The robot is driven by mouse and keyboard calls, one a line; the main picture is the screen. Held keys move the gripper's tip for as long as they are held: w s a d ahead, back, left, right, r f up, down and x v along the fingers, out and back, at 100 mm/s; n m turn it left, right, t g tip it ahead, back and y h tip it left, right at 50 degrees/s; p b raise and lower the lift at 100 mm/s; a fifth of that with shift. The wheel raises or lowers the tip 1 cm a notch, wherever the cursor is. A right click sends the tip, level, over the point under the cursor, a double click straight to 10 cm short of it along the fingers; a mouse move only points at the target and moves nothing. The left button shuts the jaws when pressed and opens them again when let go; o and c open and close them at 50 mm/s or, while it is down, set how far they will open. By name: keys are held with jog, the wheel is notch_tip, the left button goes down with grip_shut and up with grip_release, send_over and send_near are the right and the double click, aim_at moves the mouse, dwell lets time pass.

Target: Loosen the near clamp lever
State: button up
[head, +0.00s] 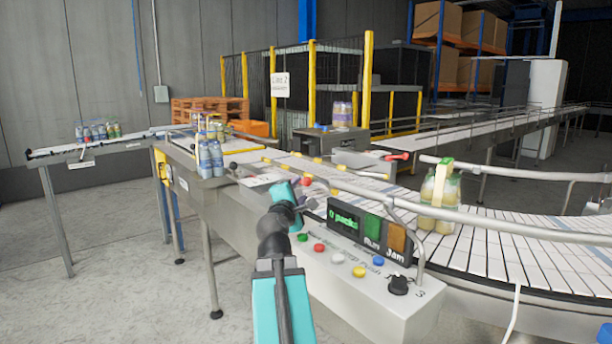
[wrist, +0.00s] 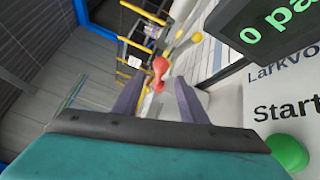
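The near clamp lever has a red knob (head: 306,181) beside the conveyor, just beyond my gripper (head: 306,202) in the head view. In the wrist view a red lever (wrist: 159,66) appears between the two finger ends of my gripper (wrist: 158,88), apparently ahead of them. My gripper's fingers are spread with a gap between them, and I see no grip on the lever. Contact cannot be told. A second lever with a red handle (head: 398,156) stands farther back on the far side of the conveyor. The near lever's base is partly hidden.
A control box (head: 370,285) with coloured buttons and a display (head: 368,231) stands close at my gripper's right. A guide rail (head: 480,226) runs above the conveyor (head: 520,248). Bottles (head: 211,160) stand left of the lever, and another bottle pack (head: 438,205) stands right.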

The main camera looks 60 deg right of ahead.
jog(key=shift+w+d+r+p, duration=0.2)
jog(key=shift+d+p, duration=0.35)
jog(key=shift+p, duration=1.55)
jog(key=p, duration=0.5)
jog(key=shift+w+d+f, duration=0.1)
jog(key=shift+w+d, duration=0.15)
jog(key=shift+d, duration=0.1)
jog(key=p+x, duration=0.3)
jog(key=x, duration=0.8)
jog(key=shift+f, duration=0.15)
jog(key=shift+c, duration=0.5)
grip_shut()
